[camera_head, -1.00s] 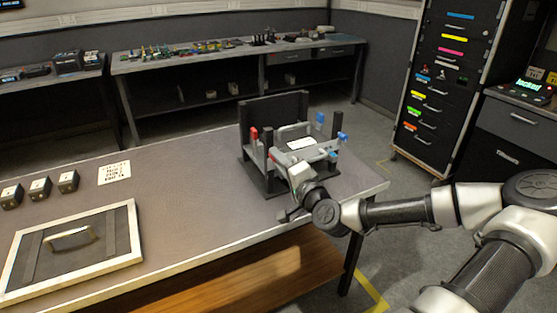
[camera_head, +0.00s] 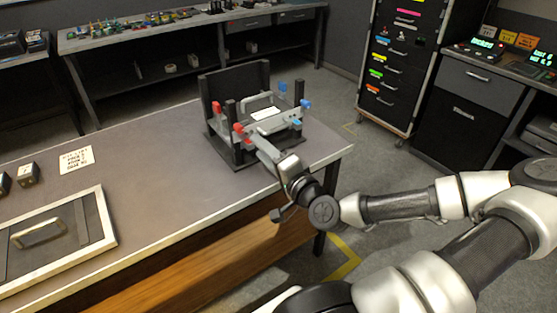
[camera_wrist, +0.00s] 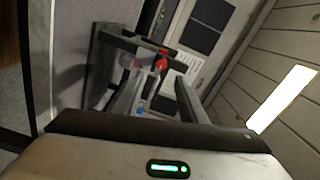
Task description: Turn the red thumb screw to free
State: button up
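The fixture (camera_head: 238,150) is a dark frame with posts and a grey handled block with a white label (camera_head: 265,113), standing on the near table's right part. Red thumb screws (camera_head: 217,107) are on its left side; a nearer red one (camera_head: 239,128) is close to my gripper (camera_head: 256,142). Blue thumb screws (camera_head: 305,103) are on the right side. In the wrist view, my gripper (camera_wrist: 160,78) has its fingers apart, with a red screw (camera_wrist: 162,63) showing around the tips. I cannot tell whether the fingers touch it.
A framed panel with a handle (camera_head: 40,233) lies at the table's left front. A printed card (camera_head: 76,158) and small dark blocks (camera_head: 28,174) lie behind it. The table middle (camera_head: 160,175) is clear. A drawer cabinet (camera_head: 400,60) stands at the back right.

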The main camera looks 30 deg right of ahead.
jog(key=s+p, duration=0.6)
jog(key=s, duration=0.1)
jog(key=shift+s, duration=0.3)
jog(key=shift+d+r, duration=0.1)
